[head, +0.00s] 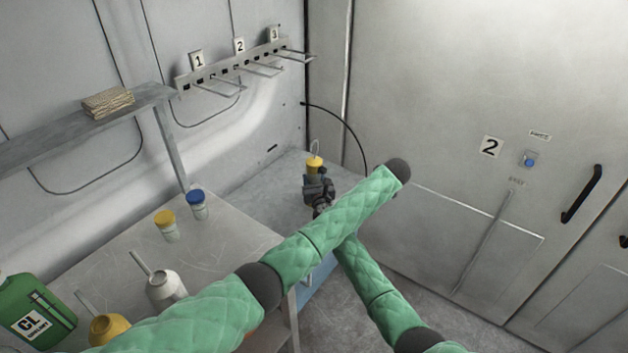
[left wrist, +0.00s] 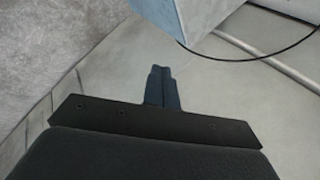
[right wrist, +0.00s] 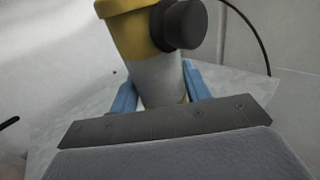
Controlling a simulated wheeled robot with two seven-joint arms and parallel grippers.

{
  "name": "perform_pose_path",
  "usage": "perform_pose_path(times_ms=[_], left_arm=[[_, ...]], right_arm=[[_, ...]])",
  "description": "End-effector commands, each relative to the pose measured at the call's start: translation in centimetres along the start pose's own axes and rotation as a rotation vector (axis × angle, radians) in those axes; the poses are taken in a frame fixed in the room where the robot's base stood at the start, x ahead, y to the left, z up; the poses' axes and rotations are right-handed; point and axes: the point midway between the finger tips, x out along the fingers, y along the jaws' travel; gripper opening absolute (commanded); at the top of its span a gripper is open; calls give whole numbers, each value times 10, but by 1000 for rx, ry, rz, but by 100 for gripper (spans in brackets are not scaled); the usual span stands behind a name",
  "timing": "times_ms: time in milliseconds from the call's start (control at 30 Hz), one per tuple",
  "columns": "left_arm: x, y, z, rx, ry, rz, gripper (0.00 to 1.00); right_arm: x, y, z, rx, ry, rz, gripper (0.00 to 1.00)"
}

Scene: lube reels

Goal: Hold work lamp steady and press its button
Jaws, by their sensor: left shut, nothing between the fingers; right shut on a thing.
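The work lamp (head: 314,165) has a yellow top and a wire loop, and stands upright at the far corner surface. My right gripper (head: 318,192) is at the lamp, partly hidden by my left arm. In the right wrist view the gripper's blue fingers (right wrist: 160,90) are shut around the lamp's pale grey lower body (right wrist: 160,76). A dark round knob (right wrist: 184,25) sticks out from its yellow upper part; I cannot tell whether it is the button. My left gripper (left wrist: 161,84) is shut and empty in the left wrist view, apart from the lamp. The head view hides it.
A blue-grey box-like edge (left wrist: 180,14) lies ahead of my left gripper. Yellow-lidded (head: 165,225) and blue-lidded (head: 196,204) jars, a pale can (head: 165,289) and a green jug (head: 33,312) stand on the left bench. A hook rack (head: 232,66) hangs above.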

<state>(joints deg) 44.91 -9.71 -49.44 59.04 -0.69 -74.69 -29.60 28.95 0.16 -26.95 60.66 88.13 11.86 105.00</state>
Motion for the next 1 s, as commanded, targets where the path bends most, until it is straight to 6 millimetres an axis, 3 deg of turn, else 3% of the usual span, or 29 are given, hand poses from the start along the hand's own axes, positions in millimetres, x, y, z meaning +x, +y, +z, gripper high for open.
perform_pose_path(times_ms=[100, 300, 567, 1000], left_arm=[[-4, -12, 33, 35, -173, -28, 0], [-17, -24, 72, 58, -387, -60, 0], [-24, -31, 88, 60, -479, -76, 0], [-12, -51, 114, 59, -478, -76, 0]], right_arm=[[0, 0, 2, 0, -2, 0, 6], [0, 0, 2, 0, -2, 0, 6], [0, 0, 2, 0, -2, 0, 6], [0, 0, 2, 0, -2, 0, 6]])
